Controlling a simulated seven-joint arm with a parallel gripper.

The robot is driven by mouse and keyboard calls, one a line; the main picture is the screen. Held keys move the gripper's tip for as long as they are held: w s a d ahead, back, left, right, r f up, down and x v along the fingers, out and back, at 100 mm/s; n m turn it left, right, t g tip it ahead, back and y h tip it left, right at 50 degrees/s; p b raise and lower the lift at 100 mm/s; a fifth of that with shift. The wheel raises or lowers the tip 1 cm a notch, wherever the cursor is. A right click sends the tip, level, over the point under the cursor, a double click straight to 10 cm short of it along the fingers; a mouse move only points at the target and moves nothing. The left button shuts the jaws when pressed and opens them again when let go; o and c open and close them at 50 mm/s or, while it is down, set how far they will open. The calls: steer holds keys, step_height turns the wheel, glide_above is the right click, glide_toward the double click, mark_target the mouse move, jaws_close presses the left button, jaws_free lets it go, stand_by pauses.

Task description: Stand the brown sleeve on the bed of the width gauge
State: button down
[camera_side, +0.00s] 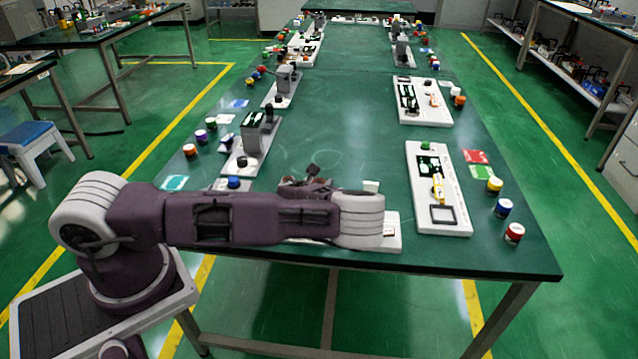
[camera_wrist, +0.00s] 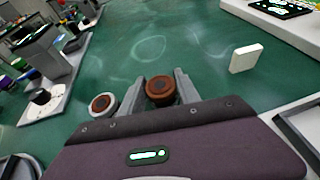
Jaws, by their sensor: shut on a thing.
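My gripper (camera_wrist: 158,82) is shut on a brown round sleeve (camera_wrist: 160,94), seen from above in the wrist view with its ringed top showing between the two grey fingers. Its lower part is hidden by my wrist, so I cannot tell whether it touches anything below. In the side view my arm hides the fingers and the sleeve. I cannot make out the width gauge or its bed for certain. A white plate (camera_side: 391,242) at the table's front edge is mostly hidden behind my arm.
A white round piece with a brown top (camera_wrist: 103,104) stands just left of my left finger. A small white block (camera_wrist: 246,57) stands ahead to the right. A white panel (camera_side: 456,218) lies to the right, and a grey instrument (camera_side: 247,143) to the left. The table's middle is clear.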

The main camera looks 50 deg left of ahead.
steer(key=shift+f, duration=0.15)
steer(key=c, duration=0.9)
jaws_free()
steer(key=shift+o, duration=0.2)
steer(key=shift+o, duration=0.5)
steer(key=v, duration=0.7)
